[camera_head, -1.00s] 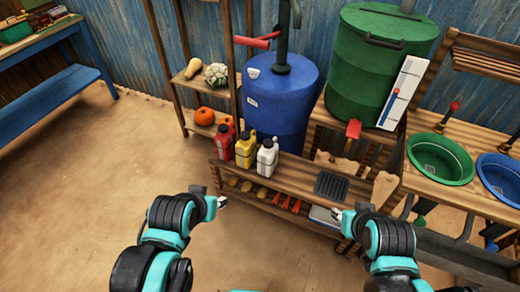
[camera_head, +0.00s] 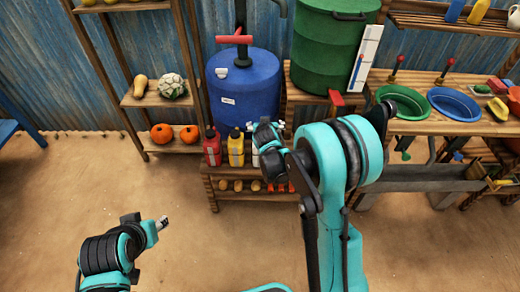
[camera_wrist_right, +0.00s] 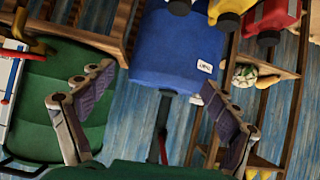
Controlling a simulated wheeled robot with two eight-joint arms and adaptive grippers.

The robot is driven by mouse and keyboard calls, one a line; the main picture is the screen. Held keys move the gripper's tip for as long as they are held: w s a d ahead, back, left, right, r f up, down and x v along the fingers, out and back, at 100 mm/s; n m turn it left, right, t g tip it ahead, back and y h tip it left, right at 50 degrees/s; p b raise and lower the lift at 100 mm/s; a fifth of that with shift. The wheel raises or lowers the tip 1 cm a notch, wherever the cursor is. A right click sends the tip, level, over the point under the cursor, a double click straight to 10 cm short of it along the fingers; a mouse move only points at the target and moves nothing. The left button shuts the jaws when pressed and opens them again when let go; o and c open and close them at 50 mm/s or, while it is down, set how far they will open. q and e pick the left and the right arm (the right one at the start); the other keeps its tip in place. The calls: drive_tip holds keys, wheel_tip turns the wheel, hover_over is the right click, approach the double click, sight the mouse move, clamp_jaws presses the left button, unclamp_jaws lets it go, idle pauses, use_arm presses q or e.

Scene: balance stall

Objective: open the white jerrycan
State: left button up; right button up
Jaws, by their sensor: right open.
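The white jerrycan (camera_head: 256,157) stands on the wooden bench, to the right of a yellow jerrycan (camera_head: 236,148) and a red jerrycan (camera_head: 212,148). My right gripper and arm hide most of it in the head view. In the right wrist view, which is upside down, a small part of it (camera_wrist_right: 180,6) shows at the top edge. My right gripper (camera_head: 280,137) is open and empty in front of the bench; its spread fingers show in the wrist view (camera_wrist_right: 155,85). My left gripper (camera_head: 163,222) hangs low over bare ground, away from the jerrycans; its jaws are too small to read.
A blue barrel (camera_head: 244,95) stands behind the jerrycans, with a green drum (camera_head: 330,50) to its right. A shelf with pumpkins (camera_head: 161,133) is at the left. Green (camera_head: 402,101) and blue basins sit at the right. The ground at the left is clear.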

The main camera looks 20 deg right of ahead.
drive_tip(key=w+f+t, duration=0.1)
drive_tip(key=w+f, duration=0.2)
drive_tip(key=f, duration=0.7)
drive_tip(key=w+f+t, duration=0.1)
drive_tip(key=w+f, duration=0.3)
drive_tip(key=f, duration=0.7)
drive_tip(key=shift+m+h, duration=0.3)
drive_tip(key=shift+h, duration=0.1)
drive_tip(key=b+x, duration=0.2)
drive_tip(key=x, duration=0.4)
drive_tip(key=shift+w+r, duration=0.1)
drive_tip(key=shift+w+d, duration=0.1)
drive_tip(key=shift+w, duration=0.35)
drive_tip(key=c, duration=1.8)
drive_tip(key=shift+o, duration=0.2)
drive_tip(key=shift+r, duration=0.15)
